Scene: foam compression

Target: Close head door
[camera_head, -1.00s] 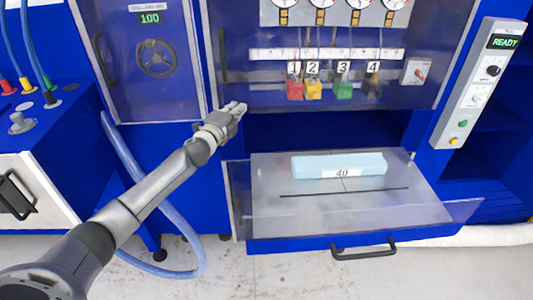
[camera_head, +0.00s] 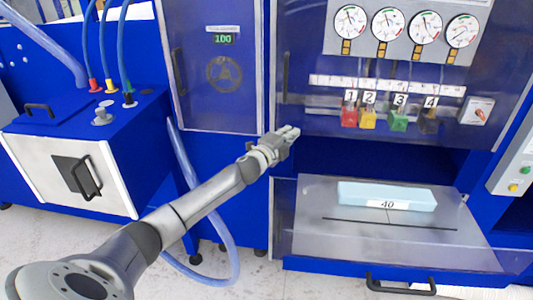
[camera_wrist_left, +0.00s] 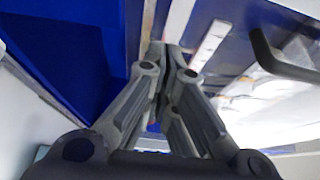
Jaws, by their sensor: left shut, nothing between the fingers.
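The head door (camera_head: 330,122) is a clear panel in front of gauges and numbered coloured blocks, with a dark upright handle (camera_head: 285,80) at its left edge. Whether it is fully shut is hard to tell. My left gripper (camera_head: 291,131) is at the door's lower left corner, below the handle, shut and empty. In the left wrist view, my gripper fingers (camera_wrist_left: 172,55) are together, and a dark handle (camera_wrist_left: 285,58) shows to their right, apart from them. Any touch between fingertips and door is unclear. My right gripper is not in view.
Below, an open drawer (camera_head: 310,240) holds a light blue foam block (camera_head: 385,195) labelled 40. A cabinet door (camera_head: 220,100) with a wheel stands left. A blue box (camera_head: 60,160) with hoses is farther left. A blue hose (camera_head: 190,165) hangs behind my arm.

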